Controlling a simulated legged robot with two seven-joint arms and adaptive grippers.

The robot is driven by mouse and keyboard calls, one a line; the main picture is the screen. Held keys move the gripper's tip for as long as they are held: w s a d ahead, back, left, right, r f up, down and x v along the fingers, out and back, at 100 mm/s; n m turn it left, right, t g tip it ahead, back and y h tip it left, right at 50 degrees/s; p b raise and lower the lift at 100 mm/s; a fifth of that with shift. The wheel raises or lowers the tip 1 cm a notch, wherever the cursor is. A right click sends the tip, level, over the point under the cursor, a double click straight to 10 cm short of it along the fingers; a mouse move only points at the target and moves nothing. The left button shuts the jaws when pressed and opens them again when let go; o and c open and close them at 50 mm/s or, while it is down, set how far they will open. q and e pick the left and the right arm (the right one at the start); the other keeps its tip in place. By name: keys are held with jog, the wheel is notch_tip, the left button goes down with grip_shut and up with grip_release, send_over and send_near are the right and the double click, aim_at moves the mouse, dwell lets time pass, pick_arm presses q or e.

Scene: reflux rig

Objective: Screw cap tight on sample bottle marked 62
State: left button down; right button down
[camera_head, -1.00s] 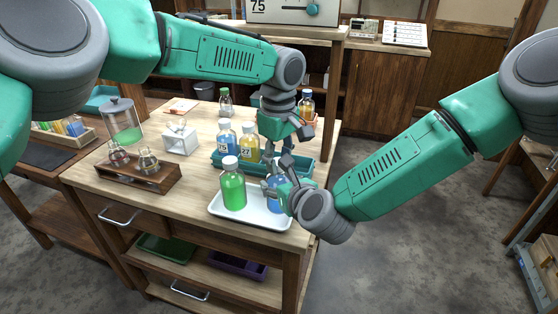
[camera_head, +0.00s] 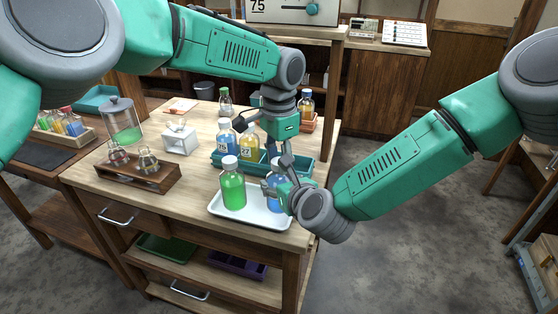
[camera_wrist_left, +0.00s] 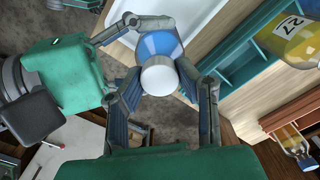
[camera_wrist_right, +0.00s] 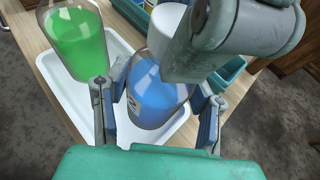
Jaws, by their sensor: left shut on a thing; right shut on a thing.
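A blue-filled bottle (camera_head: 273,200) stands on the white tray next to a green-filled bottle; its number is not readable. My right gripper (camera_head: 282,190) is shut on its body from the right. The bottle also shows between the right fingers in the right wrist view (camera_wrist_right: 158,98). My left gripper (camera_head: 284,166) points down over this bottle. In the left wrist view (camera_wrist_left: 160,88) its fingers are shut around the white cap (camera_wrist_left: 159,76), which sits over the blue bottle. The cap also shows in the right wrist view (camera_wrist_right: 170,28), partly behind a left finger. I cannot tell how tight it sits.
The green bottle (camera_head: 233,190) stands close left on the white tray (camera_head: 250,217). A wooden flask holder (camera_head: 140,178) stands left. The table between is clear.

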pick_arm(q)
jog(key=m, duration=0.6)
jog(key=shift+w+r+m, duration=0.15)
jog(key=shift+w+m, duration=0.1)
jog(key=shift+m, duration=0.15)
pick_arm(e)
jog(key=shift+s+a+f, duration=0.1)
jog(key=shift+s+a, duration=0.15)
pick_arm(q)
jog(key=m, duration=0.5)
jog(key=c, duration=1.2)
grip_release()
jog(key=shift+s, duration=0.15)
pick_arm(e)
jog(key=shift+w+d, duration=0.1)
pick_arm(q)
notch_tip(320, 180, up, 4)
jog(key=shift+r, duration=0.15)
pick_arm(e)
jog(key=shift+d, duration=0.1)
jog(key=shift+w, duration=0.1)
pick_arm(q)
jog(key=shift+c, duration=0.3)
